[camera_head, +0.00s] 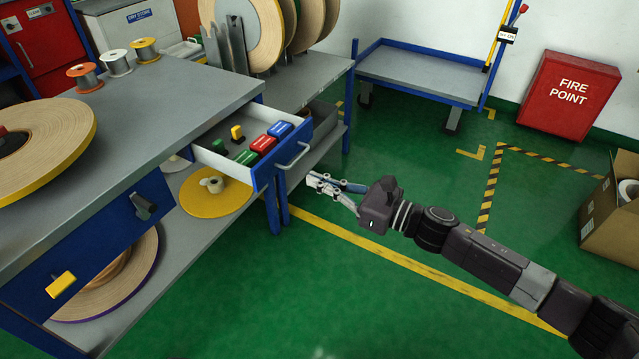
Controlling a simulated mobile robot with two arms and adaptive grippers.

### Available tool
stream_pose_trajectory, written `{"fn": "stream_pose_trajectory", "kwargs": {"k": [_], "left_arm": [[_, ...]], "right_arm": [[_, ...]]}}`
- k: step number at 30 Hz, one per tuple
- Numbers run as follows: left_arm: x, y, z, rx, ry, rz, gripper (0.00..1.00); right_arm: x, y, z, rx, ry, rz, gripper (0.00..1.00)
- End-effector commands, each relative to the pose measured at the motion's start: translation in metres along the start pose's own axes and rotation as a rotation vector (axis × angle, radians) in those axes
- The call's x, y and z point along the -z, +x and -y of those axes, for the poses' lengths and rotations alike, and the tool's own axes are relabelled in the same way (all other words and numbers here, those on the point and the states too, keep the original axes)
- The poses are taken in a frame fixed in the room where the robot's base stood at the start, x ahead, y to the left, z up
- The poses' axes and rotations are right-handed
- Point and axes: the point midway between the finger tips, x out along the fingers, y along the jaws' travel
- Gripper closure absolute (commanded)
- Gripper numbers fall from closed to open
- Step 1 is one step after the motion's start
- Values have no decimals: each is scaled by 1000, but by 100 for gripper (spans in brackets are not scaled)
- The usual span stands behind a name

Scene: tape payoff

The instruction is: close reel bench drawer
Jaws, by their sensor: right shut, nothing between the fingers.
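The reel bench (140,130) has a grey top and blue frame and fills the left of the view. Its drawer (263,176), with a blue front and a silver bar handle (296,155), is pulled out on the bench's right side. Inside lie red, green and blue small boxes and a yellow-and-black item. My right gripper (318,183) is shut and empty, just right of and slightly below the drawer front, apparently apart from the handle. My left gripper is not in view.
A large tape reel (45,148) and several small spools stand on the bench top. A yellow reel (215,194) lies on the shelf below the drawer. A blue cart (420,75), red fire point box (570,95) and cardboard box (612,215) stand beyond open green floor.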

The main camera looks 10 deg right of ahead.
Motion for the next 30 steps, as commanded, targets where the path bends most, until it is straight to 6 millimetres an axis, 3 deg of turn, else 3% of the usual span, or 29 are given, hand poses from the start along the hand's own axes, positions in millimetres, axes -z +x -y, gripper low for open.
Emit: {"fn": "stream_pose_trajectory", "kwargs": {"k": [6,13,18,30], "left_arm": [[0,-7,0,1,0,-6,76],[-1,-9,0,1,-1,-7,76],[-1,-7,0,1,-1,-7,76],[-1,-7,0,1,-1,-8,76]], "right_arm": [[0,51,0,0,0,2,100],[0,89,0,0,1,0,100],[1,103,1,2,2,-1,100],[1,105,1,2,3,-2,100]]}}
